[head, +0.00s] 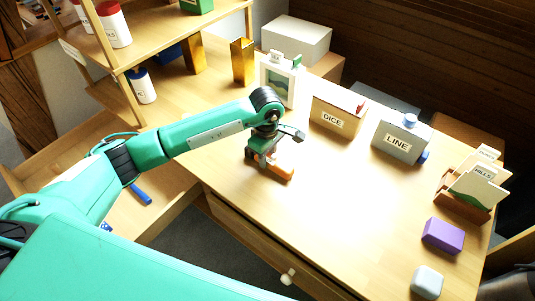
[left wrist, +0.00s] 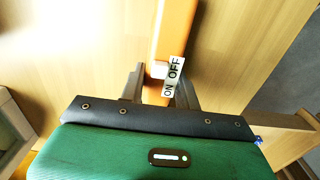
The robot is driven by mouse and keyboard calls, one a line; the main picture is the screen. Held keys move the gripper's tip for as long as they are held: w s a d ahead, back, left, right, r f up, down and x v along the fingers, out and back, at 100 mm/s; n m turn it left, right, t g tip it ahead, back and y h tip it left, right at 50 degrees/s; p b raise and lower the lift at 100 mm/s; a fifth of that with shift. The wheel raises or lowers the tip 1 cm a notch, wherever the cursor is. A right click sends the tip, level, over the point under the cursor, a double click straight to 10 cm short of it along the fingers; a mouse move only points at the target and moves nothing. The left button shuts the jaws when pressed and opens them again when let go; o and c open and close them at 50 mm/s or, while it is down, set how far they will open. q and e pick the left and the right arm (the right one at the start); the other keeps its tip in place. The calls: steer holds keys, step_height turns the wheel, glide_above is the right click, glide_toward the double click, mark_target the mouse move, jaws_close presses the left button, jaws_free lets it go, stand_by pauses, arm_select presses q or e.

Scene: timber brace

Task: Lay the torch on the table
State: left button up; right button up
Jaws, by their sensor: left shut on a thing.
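My left gripper (head: 266,158) is above the table (head: 330,190), left of its middle. It is shut on the torch (head: 280,170), an orange body that pokes out toward the lower right. In the left wrist view the torch (left wrist: 174,38) runs up between the two fingers (left wrist: 160,85). A white label reading ON and OFF and a pale switch show on it. The torch looks close to the table top; I cannot tell whether it touches. My right gripper is not in view.
Behind the torch stand a picture frame (head: 278,82), a DICE box (head: 338,115) and a LINE box (head: 401,141). A card holder (head: 462,205), a purple block (head: 442,236) and a pale block (head: 427,282) are at the right. Free table lies right of the torch.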

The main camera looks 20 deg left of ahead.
arm_select(q)
steer(key=o, duration=1)
steer(key=shift+o, duration=0.2)
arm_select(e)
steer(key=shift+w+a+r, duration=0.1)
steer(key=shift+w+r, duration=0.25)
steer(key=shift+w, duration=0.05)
arm_select(q)
steer(key=shift+r, duration=0.4)
step_height(320, 180, up, 11)
steer(key=b, duration=0.1)
steer(key=shift+a+r+b, duration=0.15)
steer(key=shift+r+b, duration=0.05)
steer(key=shift+b, duration=0.15)
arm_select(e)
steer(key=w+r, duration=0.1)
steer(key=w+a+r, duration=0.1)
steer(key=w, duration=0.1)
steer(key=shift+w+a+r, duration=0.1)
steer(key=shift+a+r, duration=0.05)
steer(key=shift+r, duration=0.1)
